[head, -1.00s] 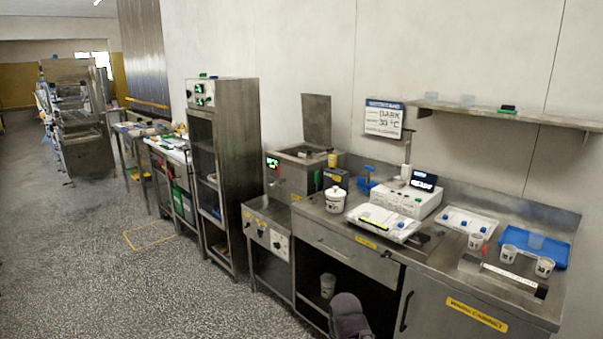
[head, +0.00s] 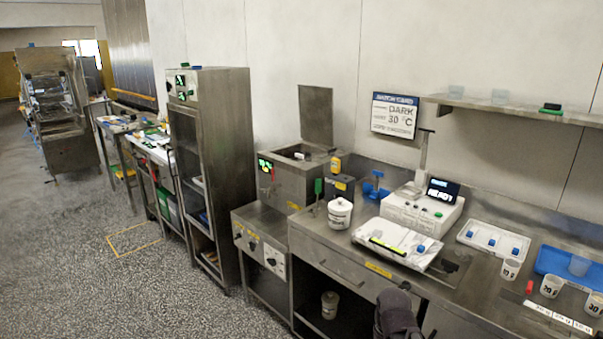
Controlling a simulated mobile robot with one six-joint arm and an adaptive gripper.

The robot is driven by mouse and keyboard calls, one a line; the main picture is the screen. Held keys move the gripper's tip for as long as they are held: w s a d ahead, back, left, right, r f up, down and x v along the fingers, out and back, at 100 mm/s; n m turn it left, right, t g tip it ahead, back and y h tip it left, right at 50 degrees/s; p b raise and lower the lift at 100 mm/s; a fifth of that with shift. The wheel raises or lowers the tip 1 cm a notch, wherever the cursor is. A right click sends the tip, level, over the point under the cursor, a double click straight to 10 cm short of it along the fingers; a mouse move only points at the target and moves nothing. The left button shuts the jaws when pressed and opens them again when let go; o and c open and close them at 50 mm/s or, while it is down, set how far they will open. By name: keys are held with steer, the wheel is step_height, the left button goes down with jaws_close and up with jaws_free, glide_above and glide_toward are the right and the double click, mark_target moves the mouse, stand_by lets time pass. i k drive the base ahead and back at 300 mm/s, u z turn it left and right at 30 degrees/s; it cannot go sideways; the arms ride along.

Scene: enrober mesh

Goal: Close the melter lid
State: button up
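The melter (head: 291,178) is a steel box with a green display, standing on the counter against the wall. Its lid (head: 317,116) is a flat steel panel standing upright at the back of the box, so the melter is open on top. A dark rounded part at the bottom edge (head: 398,312) appears to be part of my arm. I cannot make out gripper fingers on it. It is well to the front right of the melter and apart from the lid.
A white lidded pot (head: 340,213), a white device with a display (head: 424,209) and several cups stand on the counter. A tall steel cabinet (head: 222,150) stands left of the melter. A shelf (head: 520,110) juts from the wall at right. The floor at left is open.

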mark_target(315, 103)
steer(key=u, duration=0.05)
steer(key=i, duration=0.95)
steer(key=u, duration=0.3)
